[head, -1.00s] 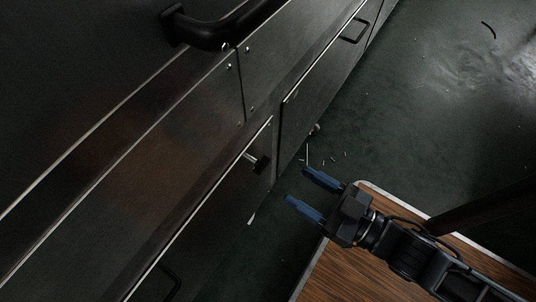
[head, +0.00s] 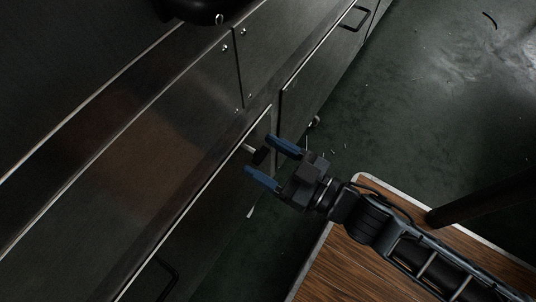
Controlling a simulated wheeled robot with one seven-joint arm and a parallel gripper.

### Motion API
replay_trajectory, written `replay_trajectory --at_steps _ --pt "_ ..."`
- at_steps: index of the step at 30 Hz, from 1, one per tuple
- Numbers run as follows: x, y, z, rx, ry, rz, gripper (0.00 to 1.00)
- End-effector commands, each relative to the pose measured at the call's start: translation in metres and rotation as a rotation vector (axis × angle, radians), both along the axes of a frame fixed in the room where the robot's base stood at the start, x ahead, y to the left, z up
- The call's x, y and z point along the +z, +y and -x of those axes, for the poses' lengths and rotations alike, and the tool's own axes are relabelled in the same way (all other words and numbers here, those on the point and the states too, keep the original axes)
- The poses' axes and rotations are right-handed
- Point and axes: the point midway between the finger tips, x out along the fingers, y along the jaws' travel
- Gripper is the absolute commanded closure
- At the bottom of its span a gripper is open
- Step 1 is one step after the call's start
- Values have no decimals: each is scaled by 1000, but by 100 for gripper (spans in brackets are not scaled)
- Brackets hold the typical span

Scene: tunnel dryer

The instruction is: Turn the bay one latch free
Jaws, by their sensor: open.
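My gripper (head: 266,159) has two blue fingers, open, with one fingertip on each side of the knob in the head view. The far finger partly covers the knob's right side. I cannot tell whether either finger touches it. No bay number shows.
A black bar handle (head: 205,10) juts out at the top. Small loop handles sit on the lower panel (head: 163,279) and a farther panel (head: 354,18). A wood-topped surface (head: 352,262) with a pale rim lies below my arm. Dark green floor (head: 420,110) is open to the right.

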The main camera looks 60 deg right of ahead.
Motion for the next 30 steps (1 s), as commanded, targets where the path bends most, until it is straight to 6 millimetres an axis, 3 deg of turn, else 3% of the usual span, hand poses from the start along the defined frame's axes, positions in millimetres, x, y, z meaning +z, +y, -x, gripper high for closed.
replay_trajectory --at_steps 2,19,30 --pt "0 0 0 0 0 0 32" --pt "0 0 0 0 0 0 86" --pt "1 0 0 -1 1 67 86"
